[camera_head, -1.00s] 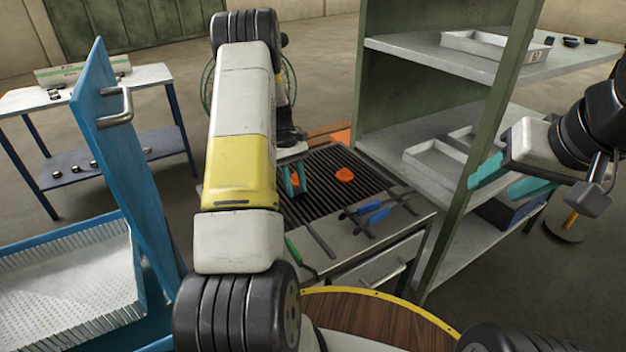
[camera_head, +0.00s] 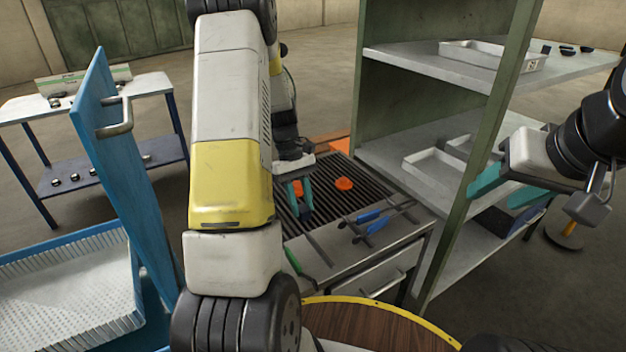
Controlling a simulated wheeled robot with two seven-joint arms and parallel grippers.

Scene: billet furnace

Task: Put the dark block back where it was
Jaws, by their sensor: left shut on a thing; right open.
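My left gripper (camera_head: 301,197) points down with teal fingers over the dark slatted grate (camera_head: 325,208). It is shut on a small piece that looks orange (camera_head: 297,188), mostly hidden by the fingers. I cannot tell whether this piece touches the grate. A second orange piece (camera_head: 344,184) lies on the grate just right of it. Several small dark blocks (camera_head: 567,50) lie on the upper shelf at the right; I cannot tell which is the task's dark block. My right gripper (camera_head: 510,190) is open and empty, in front of the shelf unit at the right.
Blue-handled tongs (camera_head: 370,220) and a green-handled tool (camera_head: 293,260) lie at the grate's front. The green shelf unit (camera_head: 465,180) holds grey trays (camera_head: 435,168). A blue upright panel (camera_head: 120,160) and blue-rimmed bin (camera_head: 60,240) stand left. A white table (camera_head: 150,82) is behind.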

